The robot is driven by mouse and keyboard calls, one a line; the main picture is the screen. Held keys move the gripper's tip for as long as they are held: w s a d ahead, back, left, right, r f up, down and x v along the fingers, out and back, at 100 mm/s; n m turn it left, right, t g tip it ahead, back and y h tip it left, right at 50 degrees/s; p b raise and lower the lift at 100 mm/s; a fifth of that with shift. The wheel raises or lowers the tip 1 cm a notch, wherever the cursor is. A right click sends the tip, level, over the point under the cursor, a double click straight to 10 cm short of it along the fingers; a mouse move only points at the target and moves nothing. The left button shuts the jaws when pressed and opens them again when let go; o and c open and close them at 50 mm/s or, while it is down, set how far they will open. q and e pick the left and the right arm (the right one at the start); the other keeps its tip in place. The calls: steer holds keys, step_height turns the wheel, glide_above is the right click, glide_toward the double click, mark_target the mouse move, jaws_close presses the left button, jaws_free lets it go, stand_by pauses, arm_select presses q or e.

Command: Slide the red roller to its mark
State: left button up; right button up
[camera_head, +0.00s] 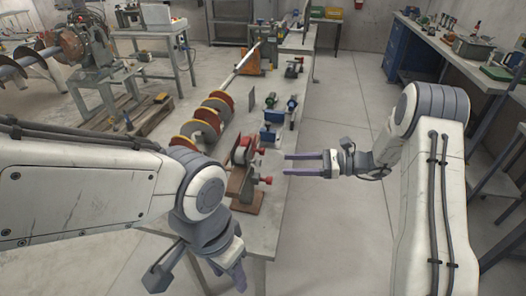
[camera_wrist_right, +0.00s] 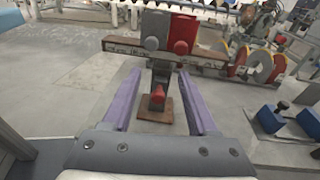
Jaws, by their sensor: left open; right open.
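A stand with red parts (camera_head: 245,147) is at the near end of the long bench; I take these to be the red roller. In the right wrist view a red block with a round red knob (camera_wrist_right: 182,46) sits beside a grey one (camera_wrist_right: 153,43). A lower red knob (camera_wrist_right: 158,94) is above a brown base plate (camera_wrist_right: 148,113). My right gripper (camera_head: 287,165) is open, its fingers pointing at the stand from the right. In its wrist view the stand shows between the fingers (camera_wrist_right: 160,85); contact cannot be told. My left gripper (camera_head: 200,275) is open and empty, low in front.
An auger with red and yellow flights (camera_head: 205,120) lies along the bench left of the stand. Blue clamp-like fixtures (camera_head: 270,134) stand behind it. A workbench with tools (camera_head: 450,50) is at the right. The floor (camera_head: 335,110) right of the bench is clear.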

mark_target(263, 151)
steer(key=shift+m+t+y, duration=0.5)
steer(key=shift+m+t, duration=0.2)
steer(key=shift+t, duration=0.2)
steer(key=shift+w+a+r+p, duration=0.15)
steer(key=shift+w+a+p, duration=0.25)
steer(key=shift+w+a, duration=0.75)
steer(key=shift+w+a+r+p, duration=0.1)
steer(key=shift+w+a+p, duration=0.35)
steer(key=shift+a, duration=1.25)
steer(key=shift+w+a+r+p, duration=0.15)
steer(key=shift+w+a+p, duration=0.2)
steer(key=shift+w+a, duration=0.85)
steer(key=shift+s+a, duration=0.25)
steer(key=shift+s, duration=0.05)
jaws_close()
